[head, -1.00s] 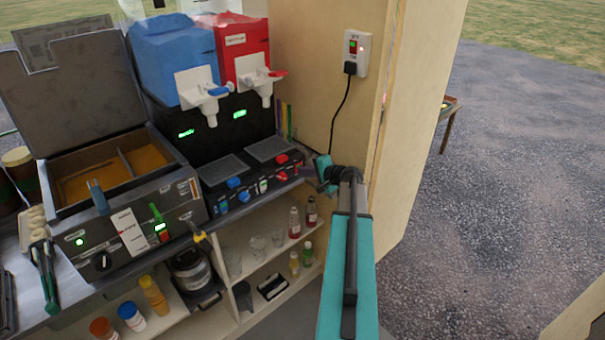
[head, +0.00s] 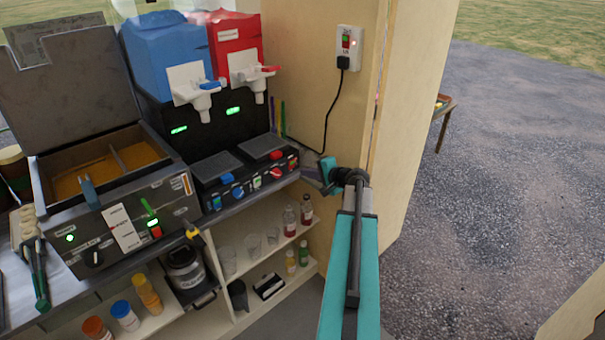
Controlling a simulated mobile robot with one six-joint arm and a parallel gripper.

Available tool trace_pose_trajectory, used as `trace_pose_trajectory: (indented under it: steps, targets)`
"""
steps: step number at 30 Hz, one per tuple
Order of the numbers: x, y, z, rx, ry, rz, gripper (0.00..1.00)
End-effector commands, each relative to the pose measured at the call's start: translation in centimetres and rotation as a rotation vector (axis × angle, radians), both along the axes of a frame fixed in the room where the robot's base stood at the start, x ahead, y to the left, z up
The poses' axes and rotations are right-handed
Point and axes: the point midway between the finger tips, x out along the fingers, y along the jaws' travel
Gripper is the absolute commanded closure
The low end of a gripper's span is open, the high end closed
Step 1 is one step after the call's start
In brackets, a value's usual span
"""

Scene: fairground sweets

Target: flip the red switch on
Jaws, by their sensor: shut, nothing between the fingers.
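Several red controls show. On the drink machine's front panel (head: 245,187) are a red knob (head: 277,155) and a small red switch (head: 276,172), beside blue ones. The wall socket (head: 347,60) has a red and green switch (head: 346,40), with a black plug below. The fryer front has a red switch (head: 156,232) under a green light. I cannot tell which one the task means. My gripper (head: 326,176) is shut and empty. In the picture it is right of the drink machine panel and below the socket, apparently touching none of the switches.
A wooden wall panel (head: 415,120) stands behind and right of my arm. A black cord (head: 325,118) hangs from the socket. Red and white taps (head: 250,76) jut out above the panel. Bottles (head: 306,208) and cups stand on the shelf below. Open ground (head: 520,170) lies to the right.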

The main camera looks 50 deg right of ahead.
Motion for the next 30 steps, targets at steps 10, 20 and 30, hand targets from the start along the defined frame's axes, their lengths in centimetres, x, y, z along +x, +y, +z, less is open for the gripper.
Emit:
trace_pose_trajectory:
  steps: [10,20,30]
  targets:
    - [-5.2,0.6,0.8,-0.001,0.0,-0.001,1.0]
    - [-8.6,0.8,1.5,-0.001,0.0,0.001,1.0]
    - [-8.9,0.8,1.6,0.0,0.0,0.003,1.0]
